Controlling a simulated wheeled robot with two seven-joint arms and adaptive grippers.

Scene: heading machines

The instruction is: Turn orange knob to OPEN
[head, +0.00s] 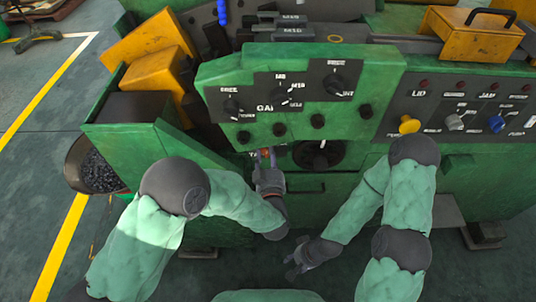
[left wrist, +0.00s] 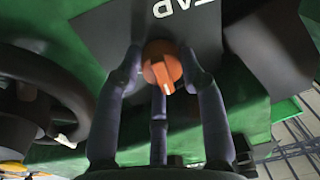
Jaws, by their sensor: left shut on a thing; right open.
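The orange knob (left wrist: 162,62) sits on a dark plate (left wrist: 125,28) with partly visible white lettering. In the left wrist view its raised pointer faces down the picture, slightly to the right. My left gripper (left wrist: 162,75) has its dark fingers around the knob, shut on it. In the head view the left gripper (head: 266,167) reaches the front of the green machine, and its hand hides most of the knob. My right gripper (head: 296,262) is open and empty, low in front of the machine. I see no OPEN mark in either view.
A dark handwheel (head: 320,155) is just right of my left gripper, and it also shows in the left wrist view (left wrist: 35,95). The green panel (head: 330,110) with black knobs overhangs above. A yellow knob (head: 409,124) is farther right. The floor before the machine is clear.

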